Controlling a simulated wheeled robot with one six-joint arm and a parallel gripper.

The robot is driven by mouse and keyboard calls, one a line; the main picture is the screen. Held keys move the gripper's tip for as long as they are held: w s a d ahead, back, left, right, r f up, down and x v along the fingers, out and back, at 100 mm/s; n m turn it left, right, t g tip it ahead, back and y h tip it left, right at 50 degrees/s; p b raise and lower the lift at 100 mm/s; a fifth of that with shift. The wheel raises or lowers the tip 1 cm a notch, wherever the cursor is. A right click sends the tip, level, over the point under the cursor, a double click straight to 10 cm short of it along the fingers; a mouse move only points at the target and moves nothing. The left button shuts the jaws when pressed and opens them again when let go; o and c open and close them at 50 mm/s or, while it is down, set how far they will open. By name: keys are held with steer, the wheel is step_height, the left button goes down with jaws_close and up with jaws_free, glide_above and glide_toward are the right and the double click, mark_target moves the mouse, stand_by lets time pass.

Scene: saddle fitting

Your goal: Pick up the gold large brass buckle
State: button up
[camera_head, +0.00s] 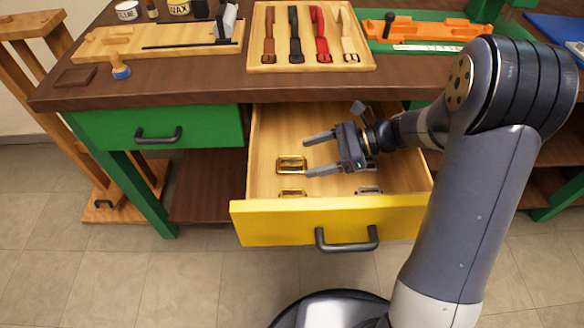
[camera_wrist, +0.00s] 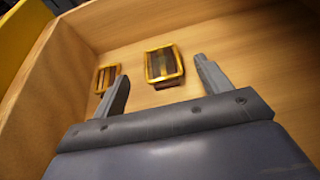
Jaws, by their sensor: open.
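A gold buckle (camera_head: 291,165) with a rectangular frame lies in the open yellow drawer (camera_head: 336,225). It is the larger-looking gold buckle in the wrist view (camera_wrist: 164,64), ahead of and between my fingertips. A second gold buckle (camera_head: 292,193) lies nearer the drawer front, partly hidden by it; it shows left of my left finger in the wrist view (camera_wrist: 106,78). My gripper (camera_head: 308,157) is open and empty over the drawer, its fingers pointing left toward the first buckle. Neither finger appears to touch a buckle.
A silver-grey buckle (camera_head: 369,190) lies at the drawer's front right. The drawer walls surround my gripper. The dark bench top (camera_head: 200,72) overhangs behind, with a tray of straps (camera_head: 310,62) on it. A closed green drawer (camera_head: 160,128) is at left.

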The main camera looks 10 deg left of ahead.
mark_target(286, 164)
steer(key=shift+b+x, duration=0.6)
steer(key=shift+x, duration=2.55)
steer(key=shift+c, duration=0.2)
steer(key=c, duration=1)
